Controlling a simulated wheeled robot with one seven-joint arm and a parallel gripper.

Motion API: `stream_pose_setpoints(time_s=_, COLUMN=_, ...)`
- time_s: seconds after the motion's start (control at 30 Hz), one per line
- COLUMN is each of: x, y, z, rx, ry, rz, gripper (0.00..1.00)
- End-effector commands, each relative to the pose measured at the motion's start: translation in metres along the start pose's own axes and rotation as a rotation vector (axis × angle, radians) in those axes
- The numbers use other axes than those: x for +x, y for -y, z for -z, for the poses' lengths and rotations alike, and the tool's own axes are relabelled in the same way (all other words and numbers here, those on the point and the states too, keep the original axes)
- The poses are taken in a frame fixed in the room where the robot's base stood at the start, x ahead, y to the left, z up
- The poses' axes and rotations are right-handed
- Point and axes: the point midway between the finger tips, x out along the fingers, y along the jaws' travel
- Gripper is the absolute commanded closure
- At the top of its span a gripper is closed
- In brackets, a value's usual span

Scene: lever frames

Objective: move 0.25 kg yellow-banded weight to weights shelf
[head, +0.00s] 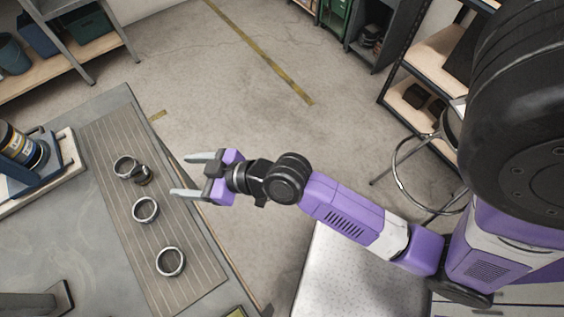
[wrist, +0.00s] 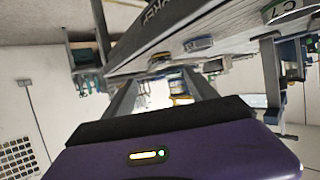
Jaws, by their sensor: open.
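A dark cylinder with a yellow band and a pale band (head: 22,146) lies in a blue cradle at the left edge of the head view, partly cut off; I cannot read its mass. A small dark piece (head: 143,176) sits against the far ring on a grey ribbed strip (head: 108,150); its band colour is too small to tell. My gripper (head: 190,175) is open and empty, right of the strip and apart from the small piece. In the wrist view my gripper's fingers (wrist: 163,95) stand apart with nothing between them. I cannot tell which place is the weights shelf.
Several grey rings, such as the near one (head: 171,261), stand on the strip. The blue cradle (head: 45,172) is left of it. A stool (head: 400,165) and shelving (head: 440,48) stand to the right. The floor (head: 240,90) beyond the bench is clear.

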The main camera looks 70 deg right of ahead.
Motion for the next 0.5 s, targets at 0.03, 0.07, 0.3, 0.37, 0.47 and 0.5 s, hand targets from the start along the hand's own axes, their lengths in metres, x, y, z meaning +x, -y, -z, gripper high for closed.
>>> stream_pose_setpoints(time_s=0.03, x=-0.013, y=0.003, z=-0.012, rx=0.009, ry=0.010, rz=-0.015, gripper=0.34)
stream_pose_setpoints(time_s=0.07, x=-0.022, y=0.004, z=-0.018, rx=0.015, ry=0.011, rz=-0.026, gripper=0.34)
stream_pose_setpoints(time_s=0.3, x=-0.113, y=0.014, z=-0.049, rx=0.044, ry=-0.010, rz=-0.120, gripper=0.34)
stream_pose_setpoints(time_s=0.37, x=-0.136, y=0.017, z=-0.051, rx=0.045, ry=-0.022, rz=-0.133, gripper=0.34)
stream_pose_setpoints(time_s=0.47, x=-0.175, y=0.022, z=-0.048, rx=0.044, ry=-0.046, rz=-0.143, gripper=0.34)
stream_pose_setpoints(time_s=0.5, x=-0.189, y=0.024, z=-0.045, rx=0.043, ry=-0.055, rz=-0.143, gripper=0.34)
